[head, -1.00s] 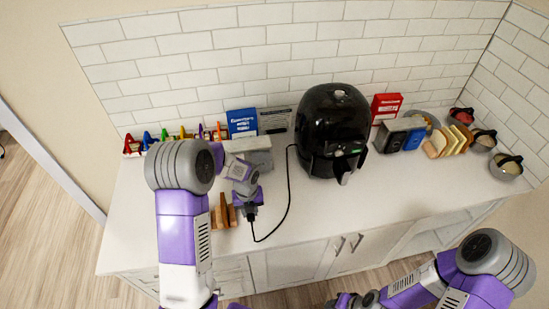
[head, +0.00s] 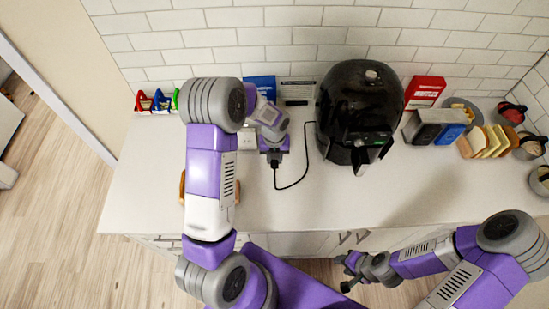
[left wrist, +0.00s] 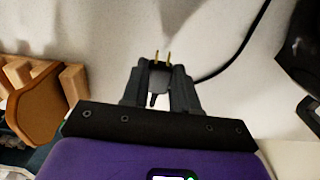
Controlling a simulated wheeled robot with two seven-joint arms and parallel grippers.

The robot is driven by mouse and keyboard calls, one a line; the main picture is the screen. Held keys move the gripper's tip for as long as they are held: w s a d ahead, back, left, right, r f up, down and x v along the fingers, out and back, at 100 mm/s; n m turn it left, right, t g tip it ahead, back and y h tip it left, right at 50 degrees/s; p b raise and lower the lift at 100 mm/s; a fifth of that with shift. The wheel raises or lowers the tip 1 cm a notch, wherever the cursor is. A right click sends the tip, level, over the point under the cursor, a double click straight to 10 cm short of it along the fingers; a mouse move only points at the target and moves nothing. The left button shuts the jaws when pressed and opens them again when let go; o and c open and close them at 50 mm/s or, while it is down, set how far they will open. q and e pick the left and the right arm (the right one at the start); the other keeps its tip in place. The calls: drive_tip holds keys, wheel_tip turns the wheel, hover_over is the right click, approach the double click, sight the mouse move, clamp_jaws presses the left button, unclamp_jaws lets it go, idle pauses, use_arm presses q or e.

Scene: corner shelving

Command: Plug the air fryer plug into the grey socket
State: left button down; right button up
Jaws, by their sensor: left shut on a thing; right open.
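My left gripper (head: 275,160) is shut on the air fryer plug, above the counter and left of the air fryer. In the left wrist view the dark plug (left wrist: 159,76) sits between the fingers (left wrist: 157,88), its two brass prongs pointing away from the gripper. A black cord (head: 297,181) runs from it toward the black air fryer (head: 360,112). A light grey box (head: 247,139), possibly the socket, stands near the wall, partly hidden by my left arm; its openings cannot be made out. The left wrist view shows no socket. My right gripper (head: 350,274) is open and empty at the counter's front.
A blue box (head: 259,88) and a small sign (head: 297,90) stand at the tiled wall. Right of the fryer are a toaster (head: 425,127), bread slices (head: 487,142), a red box (head: 424,92) and pots. A wooden rack (left wrist: 45,90) is beside the left gripper. The counter's front middle is clear.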

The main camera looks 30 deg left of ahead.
use_arm(q)
drive_tip(key=shift+w+a, duration=0.45)
drive_tip(key=shift+w, duration=0.3)
drive_tip(key=shift+w+a, duration=0.45)
drive_tip(key=shift+w, duration=0.3)
drive_tip(key=shift+w+a, duration=0.45)
drive_tip(key=shift+w, duration=0.3)
drive_tip(key=shift+w+a, duration=0.55)
drive_tip(key=shift+w, duration=0.35)
drive_tip(key=c, duration=0.8)
unclamp_jaws()
wheel_tip(320, 180, up, 8)
drive_tip(key=shift+d+f, duration=0.1)
drive_tip(key=shift+f, duration=0.05)
